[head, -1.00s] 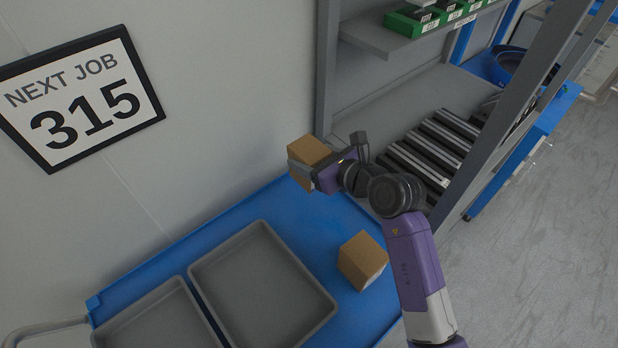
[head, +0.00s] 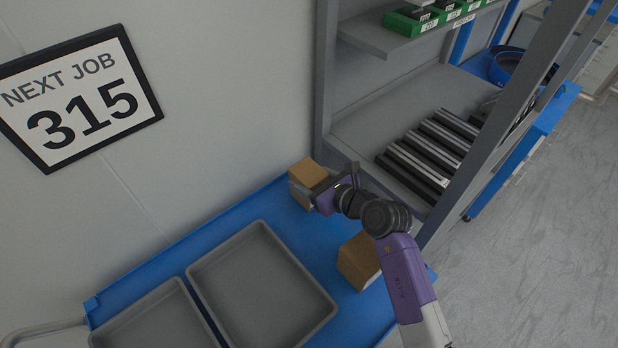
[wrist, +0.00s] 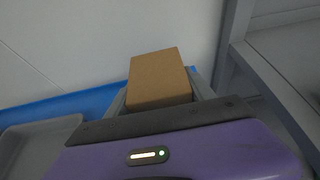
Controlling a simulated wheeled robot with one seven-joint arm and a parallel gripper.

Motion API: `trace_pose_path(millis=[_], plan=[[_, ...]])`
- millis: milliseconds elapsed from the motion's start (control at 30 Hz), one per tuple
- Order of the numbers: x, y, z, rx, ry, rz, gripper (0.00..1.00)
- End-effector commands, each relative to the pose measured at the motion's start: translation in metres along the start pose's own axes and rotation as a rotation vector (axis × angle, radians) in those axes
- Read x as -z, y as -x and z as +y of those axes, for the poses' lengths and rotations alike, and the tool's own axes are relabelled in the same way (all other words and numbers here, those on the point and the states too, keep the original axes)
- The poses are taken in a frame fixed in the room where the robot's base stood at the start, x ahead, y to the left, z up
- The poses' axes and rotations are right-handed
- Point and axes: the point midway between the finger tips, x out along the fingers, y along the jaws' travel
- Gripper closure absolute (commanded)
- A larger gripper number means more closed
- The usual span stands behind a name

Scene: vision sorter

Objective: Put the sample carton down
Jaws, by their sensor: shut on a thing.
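A brown carton (head: 307,172) is between the fingers of my gripper (head: 304,189), near the back right corner of the blue table (head: 185,248). My gripper is shut on it. The wrist view shows the same carton (wrist: 158,78) upright between the two grey fingers. I cannot tell whether its underside touches the table. A second brown carton (head: 357,262) stands on the table in front, partly hidden by my purple arm. I cannot read a label that tells which one is the sample carton.
Two grey trays, one in the middle (head: 262,285) and one at the left (head: 150,318), take up much of the table. A grey shelf post (head: 326,85) and a rack with dark rollers (head: 425,150) stand close on the right. A wall sign (head: 82,97) reads "NEXT JOB 315".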

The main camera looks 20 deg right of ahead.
Motion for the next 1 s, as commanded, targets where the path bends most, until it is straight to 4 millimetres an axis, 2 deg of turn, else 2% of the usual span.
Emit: trace_pose_path(millis=[67, 100, 200, 633, 767, 1000], plan=[[0.001, -0.001, 0.0, 0.0, 0.001, -0.002, 1.0], [0.003, -0.001, 0.0, 0.0, 0.001, 0.001, 0.34], [0.002, -0.001, 0.0, 0.0, 0.0, 0.001, 0.17], [0.0, 0.005, 0.0, 0.001, -0.002, 0.0, 0.17], [0.001, 0.024, 0.0, 0.002, -0.002, 0.0, 0.17], [0.001, 0.074, 0.0, 0.001, -0.002, 0.0, 0.17]])
